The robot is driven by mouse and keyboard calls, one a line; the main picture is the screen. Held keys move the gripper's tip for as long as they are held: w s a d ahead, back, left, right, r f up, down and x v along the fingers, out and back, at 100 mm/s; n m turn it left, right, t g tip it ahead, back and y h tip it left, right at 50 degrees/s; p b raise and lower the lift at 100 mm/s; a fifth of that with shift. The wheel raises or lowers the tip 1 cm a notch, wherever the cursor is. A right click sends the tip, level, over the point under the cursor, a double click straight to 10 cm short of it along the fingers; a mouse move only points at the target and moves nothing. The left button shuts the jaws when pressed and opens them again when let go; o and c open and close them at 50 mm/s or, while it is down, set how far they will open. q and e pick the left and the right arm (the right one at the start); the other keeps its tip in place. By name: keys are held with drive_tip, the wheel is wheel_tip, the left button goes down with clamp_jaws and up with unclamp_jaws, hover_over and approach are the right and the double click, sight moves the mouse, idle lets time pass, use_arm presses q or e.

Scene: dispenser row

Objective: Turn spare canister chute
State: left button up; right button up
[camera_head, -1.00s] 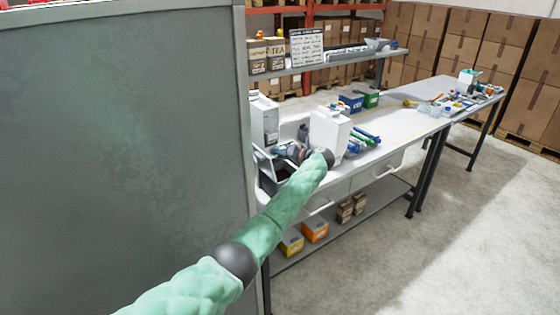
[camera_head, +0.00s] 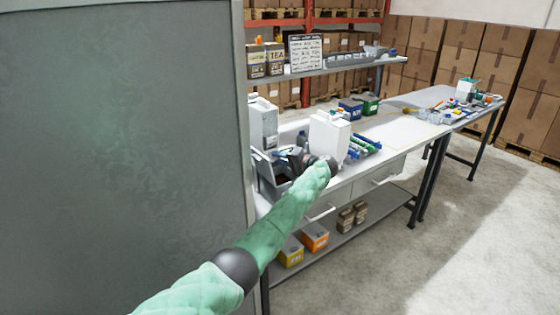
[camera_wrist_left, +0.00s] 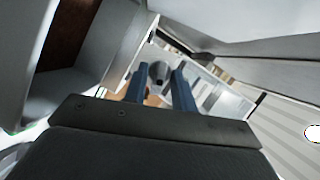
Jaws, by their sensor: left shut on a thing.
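My left arm reaches to the white dispensers on the bench. My left gripper (camera_head: 297,160) is small and partly hidden by its wrist, low in front of a white dispenser box (camera_head: 328,135). In the left wrist view its blue fingers (camera_wrist_left: 158,88) stand on either side of a small grey rounded part (camera_wrist_left: 158,72), which looks like the chute. The gripper is shut on it. How far the part is turned cannot be told. Another white dispenser (camera_head: 264,124) stands behind to the left. My right gripper is not in view.
A large grey panel (camera_head: 120,150) fills the left side, close to my arm. An open grey bin (camera_head: 266,172) sits beside the gripper. Blue and green items (camera_head: 362,147) lie right of the dispenser. The bench top (camera_head: 405,132) further right is mostly clear.

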use_arm(q)
drive_tip(key=o, duration=0.6)
drive_tip(key=shift+o, duration=0.2)
drive_tip(key=shift+v, duration=3.85)
